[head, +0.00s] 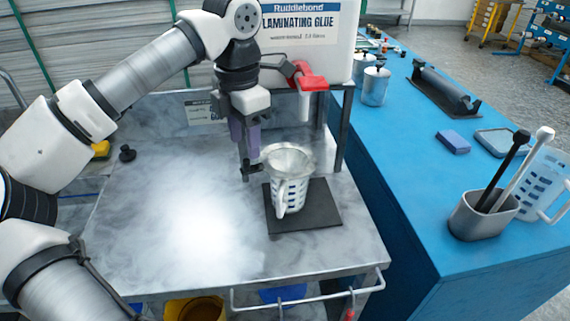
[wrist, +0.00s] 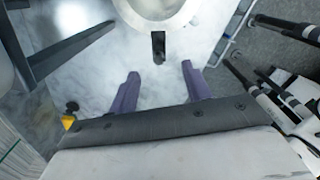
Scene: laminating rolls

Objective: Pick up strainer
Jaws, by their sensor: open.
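The strainer (head: 289,156) rests on top of a clear measuring jug (head: 291,194) with blue markings, which stands on a dark square mat (head: 323,211). Its round rim (wrist: 188,18) shows at the top of the wrist view. A short dark handle (wrist: 158,46) points from it toward my gripper. My gripper (head: 246,150) has purple fingers and is beside the strainer on its left, by the handle. In the wrist view my gripper (wrist: 158,78) is open and empty, with the handle ahead of the gap and apart from both fingers.
A large glue container (head: 340,40) with a red tap (head: 308,82) stands close behind my gripper. A blue bench (head: 400,150) on the right holds a metal cup (head: 477,218) of tools and another jug (head: 545,180).

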